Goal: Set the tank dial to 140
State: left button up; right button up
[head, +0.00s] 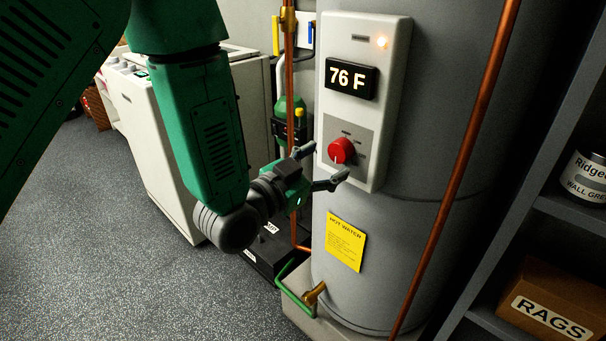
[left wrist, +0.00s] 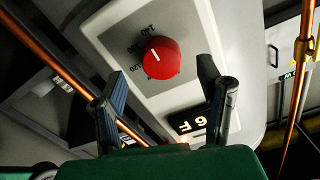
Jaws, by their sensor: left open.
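The red tank dial (head: 341,151) sits on a grey plate on the white control panel (head: 392,75) of the tank. In the left wrist view the dial (left wrist: 161,58) shows a white pointer line and printed numbers around it; 120 and 140 seem readable, but the exact setting is hard to tell. The display (head: 351,78) above the dial reads 76 F. My left gripper (head: 325,167) is open, its fingers pointing toward the dial from the lower left. In the left wrist view the dial shows between the open fingers (left wrist: 161,70), which appear apart from it. My right gripper is out of view.
The grey tank (head: 440,120) carries a yellow HOT WATER label (head: 345,241). A copper pipe (head: 463,165) runs down right of the panel, another (head: 290,80) left of it. Shelves with a can (head: 585,177) and RAGS box (head: 551,303) stand right. Floor at left is clear.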

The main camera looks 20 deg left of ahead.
pick_arm(q)
jog(key=v, duration=0.8)
jog(key=shift+w+f, duration=0.1)
